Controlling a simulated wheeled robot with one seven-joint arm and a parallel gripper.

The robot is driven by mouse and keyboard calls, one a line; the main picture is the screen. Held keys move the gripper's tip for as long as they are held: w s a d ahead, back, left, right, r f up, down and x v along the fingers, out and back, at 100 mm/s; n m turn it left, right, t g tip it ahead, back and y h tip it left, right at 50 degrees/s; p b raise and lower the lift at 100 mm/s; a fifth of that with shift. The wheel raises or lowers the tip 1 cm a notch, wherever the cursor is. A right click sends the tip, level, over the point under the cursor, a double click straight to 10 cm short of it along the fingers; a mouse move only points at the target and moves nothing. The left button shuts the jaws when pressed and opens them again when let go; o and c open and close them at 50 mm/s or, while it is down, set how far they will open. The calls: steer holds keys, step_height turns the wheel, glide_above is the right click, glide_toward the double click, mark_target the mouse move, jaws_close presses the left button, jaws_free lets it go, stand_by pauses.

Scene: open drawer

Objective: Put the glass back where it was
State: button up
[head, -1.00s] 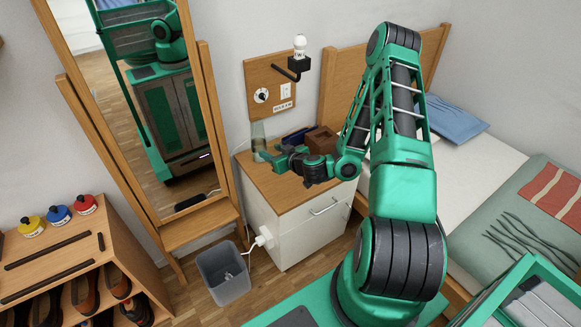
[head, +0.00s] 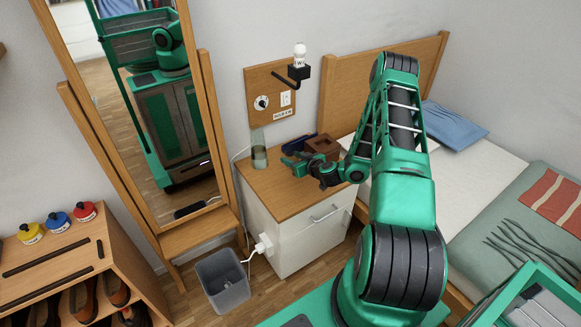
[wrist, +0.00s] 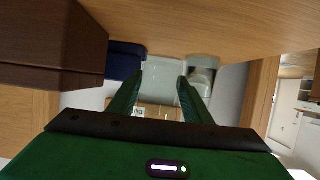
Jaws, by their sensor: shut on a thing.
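My gripper (head: 290,162) is over the left part of the bedside cabinet top (head: 287,203). In the wrist view its two fingers (wrist: 160,85) stand apart, with a pale see-through shape between them, which I take to be the glass (wrist: 165,75). My gripper is shut on it. The glass is hard to make out in the head view. A clear, tall vessel (head: 259,155) stands at the cabinet's back left corner, left of my gripper and apart from it. A clear vessel also shows right of the fingers in the wrist view (wrist: 203,68).
A brown box (head: 321,147) and a dark blue object (head: 299,140) stand at the back of the cabinet. A wall board (head: 270,92) with a lamp hangs above. A tall mirror (head: 160,110) and a grey bin (head: 222,280) are at left, the bed at right.

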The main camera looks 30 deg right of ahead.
steer(key=shift+f, duration=1.75)
steer(key=shift+f, duration=0.15)
steer(key=o, duration=1.2)
